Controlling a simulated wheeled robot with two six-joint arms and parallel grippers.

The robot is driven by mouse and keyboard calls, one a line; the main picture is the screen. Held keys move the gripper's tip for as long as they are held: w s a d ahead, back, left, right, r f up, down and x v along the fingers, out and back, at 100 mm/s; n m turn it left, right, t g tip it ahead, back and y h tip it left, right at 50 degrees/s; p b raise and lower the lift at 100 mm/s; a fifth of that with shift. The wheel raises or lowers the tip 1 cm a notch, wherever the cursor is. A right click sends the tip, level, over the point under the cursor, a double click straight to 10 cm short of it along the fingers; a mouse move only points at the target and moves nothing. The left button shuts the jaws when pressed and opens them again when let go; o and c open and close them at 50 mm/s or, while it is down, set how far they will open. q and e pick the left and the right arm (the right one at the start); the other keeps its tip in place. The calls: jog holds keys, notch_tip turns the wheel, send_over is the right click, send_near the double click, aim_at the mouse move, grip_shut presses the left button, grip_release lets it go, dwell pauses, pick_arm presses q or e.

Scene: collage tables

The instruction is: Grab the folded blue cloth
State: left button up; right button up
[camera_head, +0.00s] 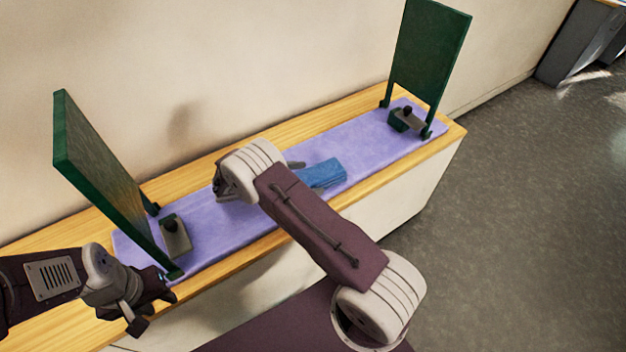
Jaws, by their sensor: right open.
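The folded blue cloth (322,173) lies on the purple mat (285,200), near the middle of the long table. My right gripper (257,180) is over the mat just left of the cloth, largely hidden behind its own wrist. It is open, with one finger showing close to the cloth's left end. I cannot tell whether that finger touches the cloth. My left gripper (153,308) is at the table's front left, far from the cloth. Its dark fingers are small and seen at an angle, so its opening is unclear.
A green upright panel (105,180) stands at the mat's left end, close to my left gripper. Another green panel (430,55) stands at the right end. Small clamp-like blocks (175,237) sit beside the panels. A wall runs behind the wooden table (455,128).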

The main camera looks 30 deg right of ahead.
aim_at(309, 178)
jog(key=c, duration=1.5)
jog(key=shift+r, duration=0.15)
jog(key=shift+r, duration=0.35)
jog(key=r, duration=0.1)
jog(key=r+p, duration=0.1)
jog(key=r, duration=0.2)
jog(key=shift+s+d+r, duration=0.1)
jog(key=shift+s+d, duration=0.2)
jog(key=shift+d, duration=0.1)
jog(key=s+d+r+p, duration=0.2)
jog(key=s+d+r, duration=0.4)
jog(key=d, duration=0.2)
jog(key=shift+s+d, duration=0.15)
jog(key=shift+d, duration=0.15)
